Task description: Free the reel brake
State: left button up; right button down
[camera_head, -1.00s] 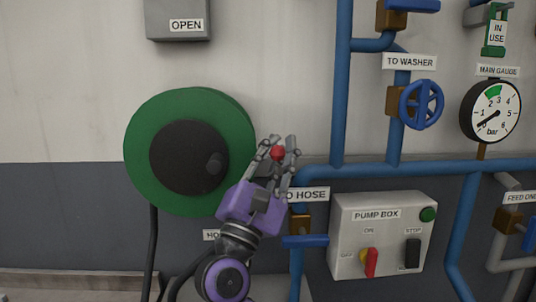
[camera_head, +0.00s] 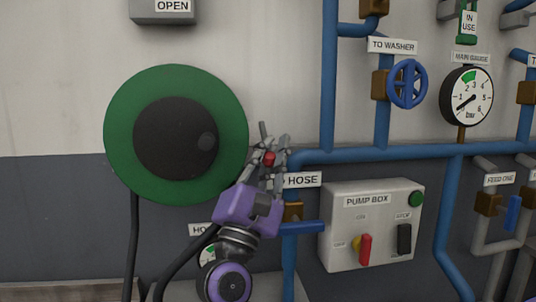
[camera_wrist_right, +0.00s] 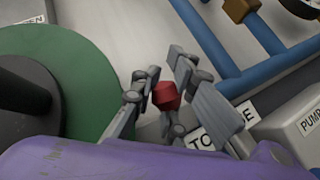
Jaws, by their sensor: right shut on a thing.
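The hose reel is a big green disc (camera_head: 120,150) with a black hub (camera_head: 170,138) on the wall at the left. Its green edge also shows in the wrist view (camera_wrist_right: 85,70). A small red knob (camera_head: 268,158), likely the reel brake, sits at the reel's right edge. My right gripper (camera_head: 268,155) is shut on the red knob, its grey fingers on both sides of it. In the wrist view the red knob (camera_wrist_right: 166,95) shows between the fingertips. What the knob is mounted on is hidden behind the gripper. My left gripper is not in view.
Right of the gripper are a "TO HOSE" label (camera_head: 303,180), a blue lever (camera_head: 300,227) and blue pipes (camera_head: 330,90). A pump box (camera_head: 345,235) with a red-and-yellow switch stands lower right. A blue handwheel (camera_head: 407,84) and gauge (camera_head: 466,96) are above.

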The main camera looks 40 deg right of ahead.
jog(key=shift+w+d+f+y, duration=0.15)
jog(key=shift+w+f, duration=0.1)
jog(key=shift+f, duration=0.35)
jog(key=shift+w+d+f+y, duration=0.15)
jog(key=shift+w+f, duration=0.1)
jog(key=shift+f, duration=0.3)
jog(key=shift+a+n, duration=0.1)
jog(key=shift+n, duration=0.2)
jog(key=c, duration=1.6)
grip_release()
jog(key=shift+w, duration=0.1)
jog(key=shift+c, duration=0.2)
jog(key=shift+r, duration=0.2)
jog(key=v, duration=1.2)
jog(key=shift+f, duration=0.1)
jog(key=shift+c, duration=0.5)
